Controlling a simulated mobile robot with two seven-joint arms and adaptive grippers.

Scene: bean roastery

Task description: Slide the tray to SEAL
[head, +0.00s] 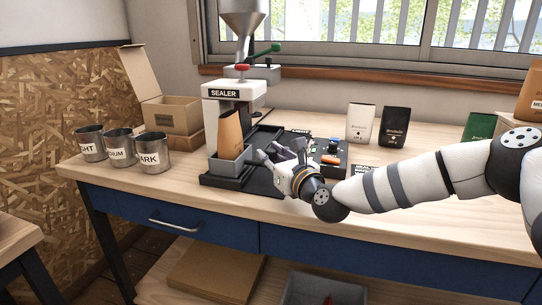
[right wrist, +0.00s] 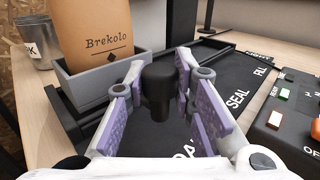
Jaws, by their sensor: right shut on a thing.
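The grey tray (head: 229,168) sits at the left front of a black track base (head: 225,183), below the sealer (head: 233,92). It holds an upright brown bag (head: 230,135), marked "Brekolo" in the right wrist view (right wrist: 100,35). There, the tray (right wrist: 84,88) lies left of my gripper. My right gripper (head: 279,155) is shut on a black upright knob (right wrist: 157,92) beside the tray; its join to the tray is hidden. White labels FILL, SEAL (right wrist: 237,100) and a partly covered third run along the track. My left gripper is not in view.
A control box (head: 331,155) with coloured buttons stands right of the track. Several metal cups (head: 120,147) and an open cardboard box (head: 172,115) are at left. White (head: 360,122) and black (head: 394,126) bags stand behind. The front worktop is clear.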

